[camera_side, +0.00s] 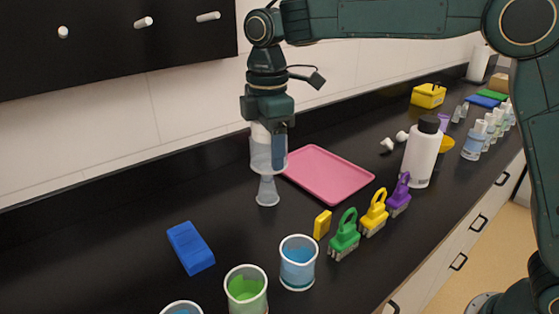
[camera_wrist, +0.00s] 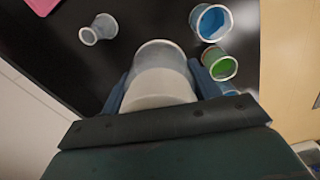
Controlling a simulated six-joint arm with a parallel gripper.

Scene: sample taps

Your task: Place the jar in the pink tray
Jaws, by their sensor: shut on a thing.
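My gripper (camera_side: 270,140) is shut on a clear, whitish jar (camera_side: 262,158) and holds it upright above the black bench. In the wrist view the jar (camera_wrist: 161,62) sits between the two blue fingers of my gripper (camera_wrist: 160,88). The pink tray (camera_side: 327,174) lies flat and empty on the bench, just right of the held jar in the side view. Only a corner of the pink tray (camera_wrist: 42,5) shows at the top left of the wrist view.
A small clear flask (camera_side: 267,192) stands on the bench below the jar in the side view. A blue block (camera_side: 190,247), cups of blue (camera_side: 298,264) and green (camera_side: 246,289) liquid, coloured brushes (camera_side: 344,236) and a white bottle (camera_side: 422,155) stand around.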

